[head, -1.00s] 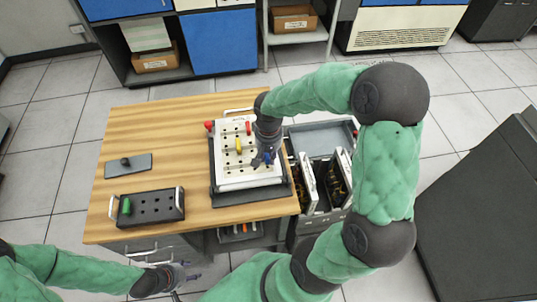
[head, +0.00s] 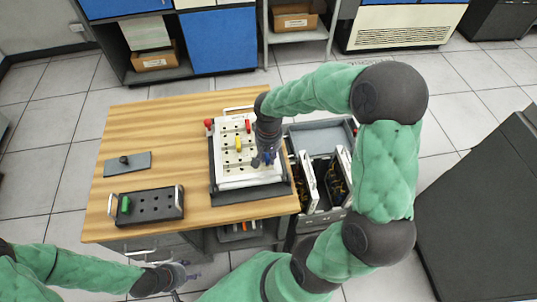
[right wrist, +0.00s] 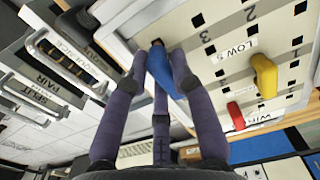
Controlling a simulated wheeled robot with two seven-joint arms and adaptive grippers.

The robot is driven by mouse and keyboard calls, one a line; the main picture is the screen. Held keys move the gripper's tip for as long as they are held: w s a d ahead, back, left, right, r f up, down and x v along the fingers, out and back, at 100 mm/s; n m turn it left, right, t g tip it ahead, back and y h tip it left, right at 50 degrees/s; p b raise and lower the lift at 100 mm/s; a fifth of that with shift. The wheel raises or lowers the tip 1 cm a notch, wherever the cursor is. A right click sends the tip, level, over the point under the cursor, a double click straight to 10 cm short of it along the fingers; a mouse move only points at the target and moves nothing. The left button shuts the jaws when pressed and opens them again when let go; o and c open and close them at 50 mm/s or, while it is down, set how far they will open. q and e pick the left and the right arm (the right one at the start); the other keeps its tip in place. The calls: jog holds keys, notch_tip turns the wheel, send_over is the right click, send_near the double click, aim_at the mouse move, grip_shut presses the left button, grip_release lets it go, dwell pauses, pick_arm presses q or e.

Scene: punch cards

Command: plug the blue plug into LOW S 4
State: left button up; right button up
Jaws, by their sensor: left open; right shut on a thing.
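My right gripper (right wrist: 160,75) is shut on the blue plug (right wrist: 165,74), whose dark tip points at the white panel (right wrist: 215,40). The tip is close to the panel's edge region; I cannot tell whether it is in a hole. The panel carries rows of holes, numbers and a "LOW S" label (right wrist: 235,48). In the head view the right gripper (head: 264,159) is over the near right part of the panel (head: 232,181), and the arm hides some of it. My left gripper (head: 184,277) is open and empty, low in front of the table.
A yellow plug (right wrist: 264,75) and a red plug (right wrist: 236,116) stand in the panel. A dark block with a green plug (head: 126,205) and a small grey plate (head: 140,164) lie left on the wooden table (head: 180,128).

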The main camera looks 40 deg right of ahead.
aim_at(268, 155)
jog(key=shift+f+b, duration=0.6)
jog(key=shift+f, duration=0.15)
dwell(0.9)
jog(key=o, duration=1)
jog(key=shift+a, duration=0.1)
notch_tip(268, 155, up, 12)
jog(key=shift+r, duration=0.1)
